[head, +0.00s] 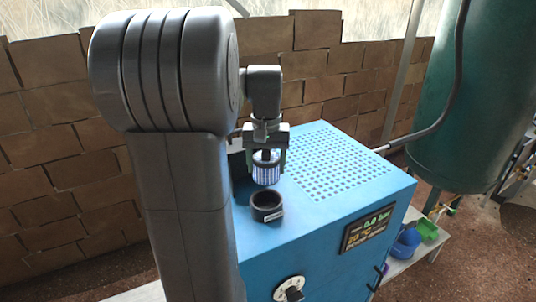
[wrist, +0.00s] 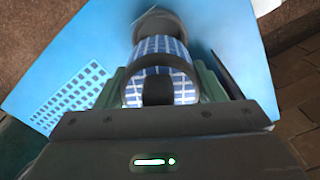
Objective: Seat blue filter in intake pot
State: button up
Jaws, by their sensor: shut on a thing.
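The blue filter (head: 266,172) is a short cylinder with a blue and white grid and a dark top. My gripper (head: 268,155) is shut on it and holds it upright above the blue machine. The intake pot (head: 266,207) is a dark open ring on the machine's top, just below and in front of the filter in the head view. In the wrist view the filter (wrist: 160,70) sits between my green fingers (wrist: 160,88). The pot (wrist: 158,22) shows beyond it, partly hidden by the filter. The filter appears apart from the pot.
A green tank (head: 470,110) and a hose stand at the right. A brick wall (head: 60,130) runs behind.

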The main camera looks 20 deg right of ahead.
aim_at(266, 181)
jog(key=shift+s+a, duration=0.1)
jog(key=shift+s, duration=0.05)
jog(key=shift+f+b, duration=1.6)
jog(key=shift+f, duration=1.3)
jog(key=shift+f+b, duration=0.7)
jog(key=shift+f, duration=1)
jog(key=shift+r+p, duration=0.25)
jog(key=shift+p, duration=0.15)
jog(key=shift+f, duration=0.3)
dwell(1.5)
jog(key=shift+r+p, duration=0.2)
jog(key=shift+p, duration=0.4)
dwell(0.4)
